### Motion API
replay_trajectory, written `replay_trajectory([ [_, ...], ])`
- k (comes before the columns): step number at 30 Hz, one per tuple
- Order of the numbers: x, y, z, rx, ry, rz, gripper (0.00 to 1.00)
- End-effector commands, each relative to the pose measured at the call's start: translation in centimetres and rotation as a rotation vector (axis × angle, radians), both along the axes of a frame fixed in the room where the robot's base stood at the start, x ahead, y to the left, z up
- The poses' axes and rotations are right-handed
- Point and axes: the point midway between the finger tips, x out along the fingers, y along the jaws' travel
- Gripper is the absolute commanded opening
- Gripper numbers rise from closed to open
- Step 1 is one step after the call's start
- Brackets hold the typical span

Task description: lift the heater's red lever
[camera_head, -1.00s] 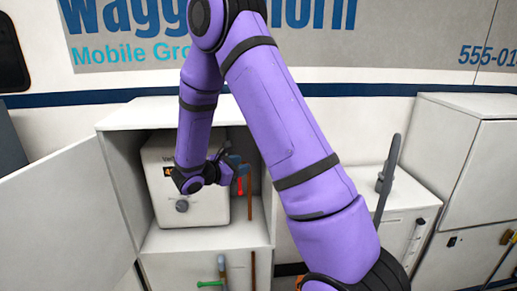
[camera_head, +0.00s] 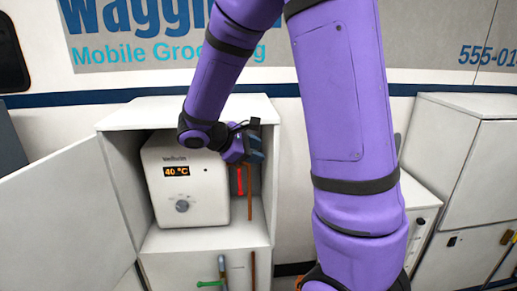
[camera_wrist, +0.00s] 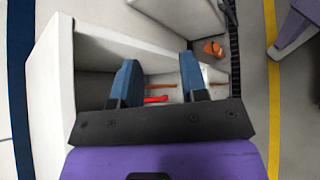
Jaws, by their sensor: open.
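The white heater (camera_head: 190,190) stands inside the open cabinet, with a display reading 40 °C and a round grey knob on its front. Its red lever (camera_head: 240,180) hangs down at the heater's right side, beside a brown pipe. My gripper (camera_head: 257,149) is just above the lever, near the heater's upper right corner. In the wrist view my gripper (camera_wrist: 160,80) is open, with its two blue fingers apart. The red lever (camera_wrist: 156,99) shows between them, partly hidden by the gripper body; nothing is held.
The cabinet (camera_head: 120,190) has walls close on both sides and a top (camera_head: 190,110) overhead; its door (camera_head: 65,215) is swung open to the left. A green-handled valve (camera_head: 209,284) is below. White cabinets (camera_head: 480,160) stand at the right.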

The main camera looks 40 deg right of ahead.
Motion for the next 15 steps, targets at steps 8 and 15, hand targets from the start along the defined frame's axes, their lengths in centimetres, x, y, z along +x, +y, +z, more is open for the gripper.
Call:
replay_trajectory([
  [8, -2.2, 0.9, 1.6, 0.089, -0.096, -0.067, 0.40],
  [15, -3.0, 1.3, 2.0, 0.124, -0.130, -0.091, 0.40],
])
